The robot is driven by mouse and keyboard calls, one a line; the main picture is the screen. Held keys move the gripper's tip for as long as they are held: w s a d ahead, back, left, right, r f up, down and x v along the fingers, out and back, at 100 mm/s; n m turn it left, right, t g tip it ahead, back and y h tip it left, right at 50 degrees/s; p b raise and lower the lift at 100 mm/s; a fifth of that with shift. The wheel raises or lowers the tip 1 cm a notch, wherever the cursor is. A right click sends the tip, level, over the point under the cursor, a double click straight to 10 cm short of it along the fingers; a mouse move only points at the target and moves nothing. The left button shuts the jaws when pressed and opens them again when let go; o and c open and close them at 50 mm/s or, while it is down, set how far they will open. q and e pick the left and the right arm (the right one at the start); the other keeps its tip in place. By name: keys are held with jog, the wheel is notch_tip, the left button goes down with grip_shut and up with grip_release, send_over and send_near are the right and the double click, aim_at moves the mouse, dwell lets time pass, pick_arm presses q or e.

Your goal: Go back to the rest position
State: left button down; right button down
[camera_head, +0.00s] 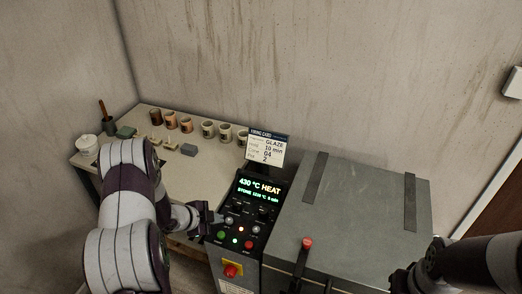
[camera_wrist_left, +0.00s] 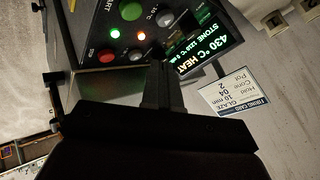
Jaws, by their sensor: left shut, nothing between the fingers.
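My left gripper (camera_head: 212,218) is at the left edge of the kiln control panel (camera_head: 238,222), close to its buttons. Its fingers look shut and empty in the left wrist view (camera_wrist_left: 163,88), in front of the panel; I cannot tell whether they touch it. The panel display (camera_head: 260,188) reads 430 °C HEAT, with a STONE line below. A green and a red light glow among the knobs and buttons. My right arm comes in at the lower right; its end (camera_head: 402,280) is dark and partly cut off, so its jaws are unclear.
The grey kiln (camera_head: 345,225) with a red-tipped lever (camera_head: 307,243) stands right of the panel. A firing card (camera_head: 266,148) stands behind the panel, reading GLAZE. The table (camera_head: 200,170) holds several cups (camera_head: 186,125), small blocks and a white pot (camera_head: 87,146). Walls close the back.

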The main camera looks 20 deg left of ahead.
pick_arm(q)
jog(key=shift+f, duration=0.1)
jog(key=shift+s+a+f+n+g+y, duration=0.3)
jog(key=shift+s+a+f+n+y, duration=0.4)
jog(key=shift+n, duration=0.3)
jog(key=s+a+r+n+g+y, duration=0.25)
jog(key=s+n+g+y, duration=0.2)
jog(key=s+n, duration=0.45)
jog(key=s+d+r+n, duration=0.1)
jog(key=s+d+r, duration=0.3)
jog(key=d+r, duration=0.3)
jog(key=s+d+r+n+g+h, duration=0.1)
jog(key=s+d+r+n, duration=0.1)
jog(key=s+d+r, duration=0.2)
jog(key=d+r, duration=0.3)
jog(key=d, duration=0.2)
jog(key=shift+s+d+r+n, duration=0.15)
jog(key=shift+s+r+n, duration=0.05)
jog(key=shift+r+n, duration=0.1)
jog(key=shift+s+d+g+h, duration=0.1)
jog(key=shift+s+g+h, duration=0.05)
jog(key=shift+g+h, duration=0.1)
